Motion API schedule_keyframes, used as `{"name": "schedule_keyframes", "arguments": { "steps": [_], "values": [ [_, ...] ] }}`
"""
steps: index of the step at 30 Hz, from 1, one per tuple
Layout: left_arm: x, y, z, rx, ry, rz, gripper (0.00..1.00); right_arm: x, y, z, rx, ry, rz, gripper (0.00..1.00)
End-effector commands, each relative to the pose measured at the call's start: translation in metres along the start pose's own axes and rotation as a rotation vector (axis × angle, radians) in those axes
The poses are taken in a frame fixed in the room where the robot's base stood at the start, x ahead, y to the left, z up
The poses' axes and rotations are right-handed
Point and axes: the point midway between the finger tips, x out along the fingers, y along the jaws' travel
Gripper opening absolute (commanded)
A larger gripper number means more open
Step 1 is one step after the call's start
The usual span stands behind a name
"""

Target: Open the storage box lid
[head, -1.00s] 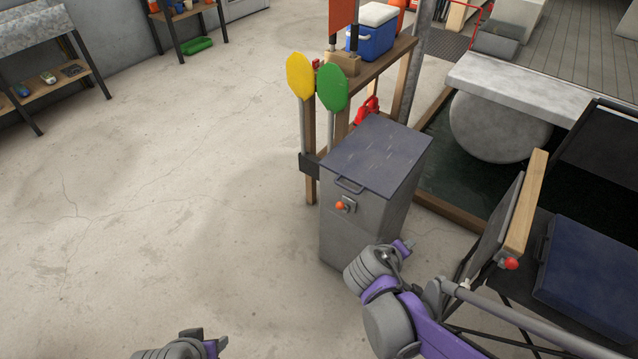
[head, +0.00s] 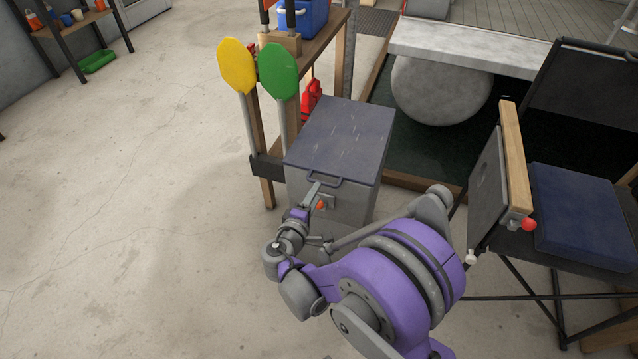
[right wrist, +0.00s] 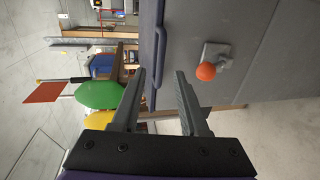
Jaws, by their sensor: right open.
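The grey storage box (head: 335,208) stands on the floor in the middle of the head view. Its dark blue-grey lid (head: 342,135) is shut flat. A bar handle (head: 330,180) sticks out from the lid's front edge; it also shows in the right wrist view (right wrist: 158,50). An orange-red knob sits on a small plate on the box front (right wrist: 206,72). My right gripper (head: 314,194) is at the box front, near the handle. In the right wrist view its open fingers (right wrist: 160,72) lie on either side of the handle's line; I cannot tell contact. My left gripper is not in view.
A wooden shelf rack with a yellow paddle (head: 237,66) and a green paddle (head: 278,70) stands behind and left of the box. A folding chair with a blue seat (head: 585,212) stands at the right. Floor at the left is clear.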

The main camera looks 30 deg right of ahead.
Motion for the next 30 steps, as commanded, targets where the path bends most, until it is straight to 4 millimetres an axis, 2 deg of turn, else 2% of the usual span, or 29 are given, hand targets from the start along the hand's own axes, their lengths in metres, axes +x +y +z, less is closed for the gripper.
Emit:
{"name": "schedule_keyframes", "arguments": {
  "steps": [3,9,15,22,23,30],
  "values": [
    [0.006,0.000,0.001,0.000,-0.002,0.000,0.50,0.025,-0.002,0.001,0.000,-0.005,0.000,0.44],
    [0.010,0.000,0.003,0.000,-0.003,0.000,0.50,0.054,-0.001,0.001,0.001,-0.003,-0.001,0.44],
    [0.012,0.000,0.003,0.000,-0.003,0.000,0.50,0.066,-0.001,0.000,0.001,0.000,-0.001,0.44],
    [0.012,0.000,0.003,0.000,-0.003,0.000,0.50,0.066,0.000,0.000,0.001,0.000,-0.001,0.44],
    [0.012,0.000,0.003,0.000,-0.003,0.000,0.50,0.066,0.000,0.000,0.001,0.000,-0.001,0.42],
    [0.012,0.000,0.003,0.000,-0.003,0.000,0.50,0.066,0.000,0.000,0.001,0.000,-0.001,0.00]
  ]
}}
